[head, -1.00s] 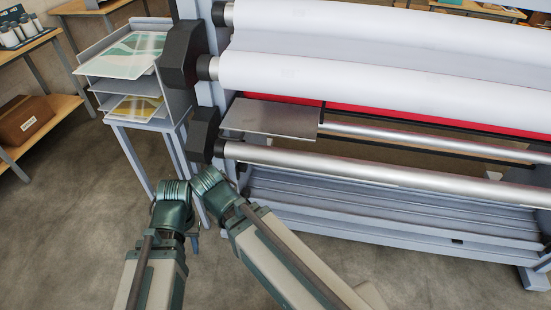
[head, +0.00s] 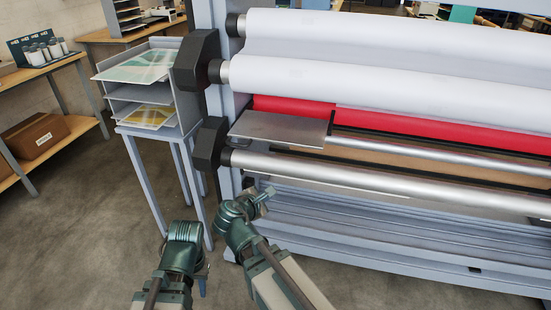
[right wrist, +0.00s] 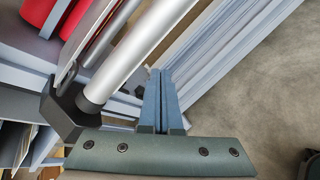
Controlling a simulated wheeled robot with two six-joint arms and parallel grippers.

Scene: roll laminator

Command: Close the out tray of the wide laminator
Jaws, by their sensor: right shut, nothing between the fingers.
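The wide laminator (head: 390,84), with white rolls and a red band, fills the right of the head view. A flat grey plate (head: 281,127) juts out level at its left, above the lower metal roller (head: 390,177). Long grey ledges (head: 400,240) run beneath; I cannot tell which part is the out tray. My right gripper (head: 264,197) is just below the roller's left end. In the right wrist view its fingers (right wrist: 163,98) are shut and empty beside the roller (right wrist: 135,52). My left gripper (head: 203,277) is low and left of it, mostly hidden; its jaws are unclear.
A stand with a paper rack (head: 150,95) is left of the laminator. Black end blocks (head: 210,143) stick out at the machine's left side. A shelf with a cardboard box (head: 36,136) stands far left. Floor (head: 90,230) between is clear.

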